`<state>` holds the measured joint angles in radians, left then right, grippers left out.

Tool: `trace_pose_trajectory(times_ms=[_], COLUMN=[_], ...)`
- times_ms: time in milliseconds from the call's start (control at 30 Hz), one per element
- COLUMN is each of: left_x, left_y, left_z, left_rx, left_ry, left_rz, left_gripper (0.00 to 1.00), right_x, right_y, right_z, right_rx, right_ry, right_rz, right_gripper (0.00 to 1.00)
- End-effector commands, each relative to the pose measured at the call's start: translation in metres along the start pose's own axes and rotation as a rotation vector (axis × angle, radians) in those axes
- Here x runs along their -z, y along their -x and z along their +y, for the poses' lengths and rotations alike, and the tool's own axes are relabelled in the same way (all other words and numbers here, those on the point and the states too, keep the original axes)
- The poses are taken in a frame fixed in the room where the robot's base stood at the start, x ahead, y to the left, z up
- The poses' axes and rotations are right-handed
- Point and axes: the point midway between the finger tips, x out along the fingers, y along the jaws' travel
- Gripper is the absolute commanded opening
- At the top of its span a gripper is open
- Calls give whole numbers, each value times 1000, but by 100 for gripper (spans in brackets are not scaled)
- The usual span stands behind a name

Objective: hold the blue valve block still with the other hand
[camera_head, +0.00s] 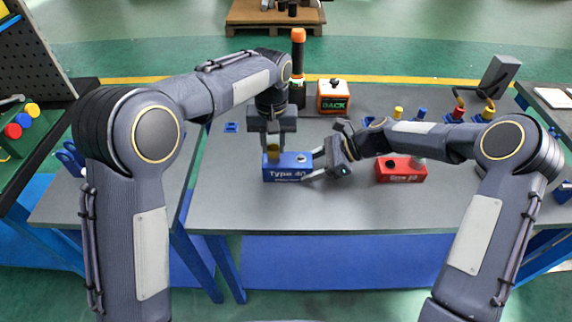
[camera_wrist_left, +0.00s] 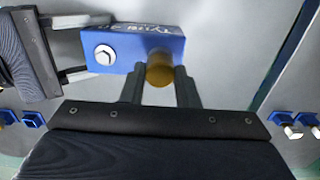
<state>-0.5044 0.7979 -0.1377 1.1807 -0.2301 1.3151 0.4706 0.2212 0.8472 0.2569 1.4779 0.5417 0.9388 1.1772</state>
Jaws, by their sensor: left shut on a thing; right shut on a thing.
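The blue valve block (camera_head: 290,172), lettered "Type 40", lies on the grey table near its front edge. It also shows in the left wrist view (camera_wrist_left: 145,46) with a silver hex bolt head and a brass-coloured round piece (camera_wrist_left: 160,72). My left gripper (camera_head: 272,151) comes down from above at the block's left end. Its fingers (camera_wrist_left: 160,80) are shut on the brass piece, which they partly hide. My right gripper (camera_head: 316,165) reaches in from the right, its fingers at the block's right end, shut on the block. It shows at the left in the wrist view (camera_wrist_left: 92,46).
A red block (camera_head: 401,171) lies to the right. An orange-and-black box (camera_head: 333,97) and a tall orange-topped black tool (camera_head: 298,65) stand behind. Several small fittings stand at the back right. A small blue holder (camera_head: 231,127) lies left. The front strip of table is clear.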

Motion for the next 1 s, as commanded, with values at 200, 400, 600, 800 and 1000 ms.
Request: trace_pose_trajectory(times_ms=[200,400,600,800,1000], left_x=[0,0,0,0,0], left_y=[3,8,18,28,37], left_z=[1,1,1,1,0], left_rx=[-3,-3,-2,-2,-2], left_ry=[261,258,256,255,255], left_rz=[4,3,3,3,3], left_gripper=[0,0,0,0,0], right_x=[0,0,0,0,0], right_y=[0,0,0,0,0], right_z=[0,0,0,0,0], right_rx=[1,1,0,0,0], right_ry=[0,0,0,0,0], right_rz=[2,1,1,1,1], right_gripper=[24,24,24,24,24])
